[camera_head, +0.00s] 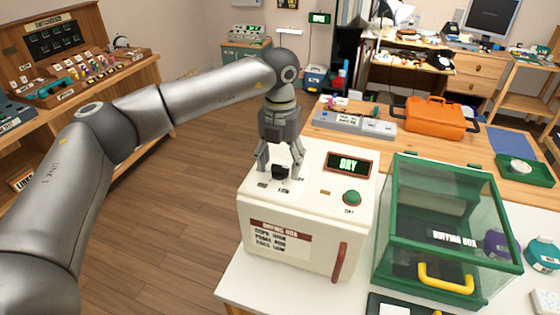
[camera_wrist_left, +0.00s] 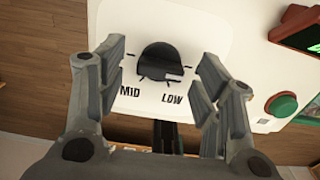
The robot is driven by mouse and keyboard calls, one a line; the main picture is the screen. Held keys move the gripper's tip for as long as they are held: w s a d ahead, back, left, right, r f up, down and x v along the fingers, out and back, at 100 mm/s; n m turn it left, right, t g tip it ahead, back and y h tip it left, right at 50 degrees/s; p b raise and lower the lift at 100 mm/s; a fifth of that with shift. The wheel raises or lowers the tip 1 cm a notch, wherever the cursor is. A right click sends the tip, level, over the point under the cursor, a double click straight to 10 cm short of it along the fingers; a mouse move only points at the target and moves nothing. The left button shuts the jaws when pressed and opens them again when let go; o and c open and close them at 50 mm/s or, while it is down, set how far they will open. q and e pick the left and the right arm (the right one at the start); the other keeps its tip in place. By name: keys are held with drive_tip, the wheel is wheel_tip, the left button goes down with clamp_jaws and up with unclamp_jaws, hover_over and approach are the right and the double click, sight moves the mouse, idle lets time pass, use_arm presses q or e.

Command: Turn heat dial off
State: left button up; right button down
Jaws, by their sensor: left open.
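The heat dial (camera_head: 281,172) is a small black knob on top of the cream drying box (camera_head: 262,213). In the left wrist view the dial (camera_wrist_left: 160,62) sits on a white plate with the words MID and LOW printed below it. A small light mark on the knob is at its lower right, towards LOW. My left gripper (camera_head: 280,172) points down over the dial. In the left wrist view its fingers (camera_wrist_left: 163,75) stand open on both sides of the knob, with gaps visible. The right gripper is not in view.
A green button (camera_head: 352,198) and a lit DRY display (camera_head: 348,164) are beside the dial. A red handle (camera_head: 339,262) is on the box front. A green glass buffing box (camera_head: 447,225) stands to the right. An orange toolbox (camera_head: 436,117) is behind.

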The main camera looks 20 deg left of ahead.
sight(280, 166)
use_arm(q)
wheel_tip(280, 166, up, 12)
idle(0.6)
idle(0.4)
